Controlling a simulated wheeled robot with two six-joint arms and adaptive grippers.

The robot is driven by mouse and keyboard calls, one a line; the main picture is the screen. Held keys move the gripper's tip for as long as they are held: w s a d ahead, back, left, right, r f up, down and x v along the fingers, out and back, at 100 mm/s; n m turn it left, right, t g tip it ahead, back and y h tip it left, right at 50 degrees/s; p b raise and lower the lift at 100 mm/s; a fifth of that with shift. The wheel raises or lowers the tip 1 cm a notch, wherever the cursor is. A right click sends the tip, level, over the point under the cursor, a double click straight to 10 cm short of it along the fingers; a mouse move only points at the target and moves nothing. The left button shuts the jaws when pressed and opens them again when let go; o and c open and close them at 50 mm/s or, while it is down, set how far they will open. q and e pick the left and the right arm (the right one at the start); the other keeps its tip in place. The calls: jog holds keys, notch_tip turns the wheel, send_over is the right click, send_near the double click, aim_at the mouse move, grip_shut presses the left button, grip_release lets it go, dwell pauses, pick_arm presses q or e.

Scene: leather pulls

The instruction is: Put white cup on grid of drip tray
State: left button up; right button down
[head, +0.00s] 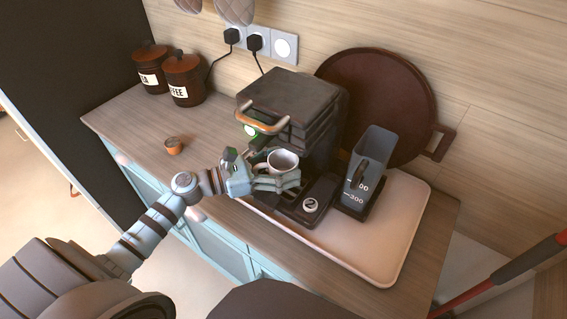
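The white cup (284,159) is upright at the front of the dark coffee machine (290,98). My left gripper (277,181) reaches in from the left, with its fingers around the near side of the cup; it appears shut on it. The drip tray (288,207) is the dark low base at the front of the machine, below the cup. The gripper and cup hide much of its grid, and I cannot tell whether the cup touches it. My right gripper is not in view.
A grey water tank (369,160) stands right of the machine, on a pale tray (388,240). An orange capsule (173,146) and brown canisters (184,80) stand left. The pale tray's front right is clear.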

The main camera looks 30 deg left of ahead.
pick_arm(q)
jog(key=shift+r, duration=0.15)
jog(key=b+v, duration=0.1)
jog(key=v, duration=0.5)
jog(key=shift+d, duration=0.1)
jog(key=p+v, duration=0.2)
jog(key=v, duration=0.4)
jog(key=shift+r, duration=0.1)
